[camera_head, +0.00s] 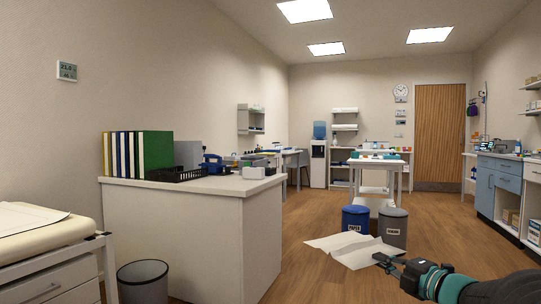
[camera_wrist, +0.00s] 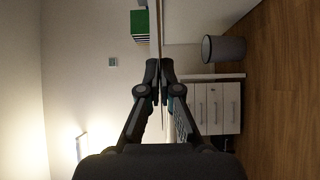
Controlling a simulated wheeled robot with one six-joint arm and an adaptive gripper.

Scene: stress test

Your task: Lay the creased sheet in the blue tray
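The creased sheet (camera_head: 345,245) is white with visible fold lines. In the head view it spreads out left of my gripper (camera_head: 381,261), in front of the bins. My gripper's fingertips meet its near right edge. In the wrist view my gripper (camera_wrist: 163,72) has its fingers nearly together, with only a thin edge-on line between them. I take this as the sheet held flat. I cannot pick out the blue tray for certain; small blue items show on the white counter (camera_head: 205,192) and the far trolley.
A blue bin (camera_head: 355,219) and a grey bin (camera_head: 393,229) stand beyond the sheet. The counter holds binders (camera_head: 137,155) and a black basket (camera_head: 178,174). A couch (camera_head: 45,239) and waste bin (camera_head: 143,284) are at left. Blue cabinets (camera_head: 501,188) line the right. Floor between is open.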

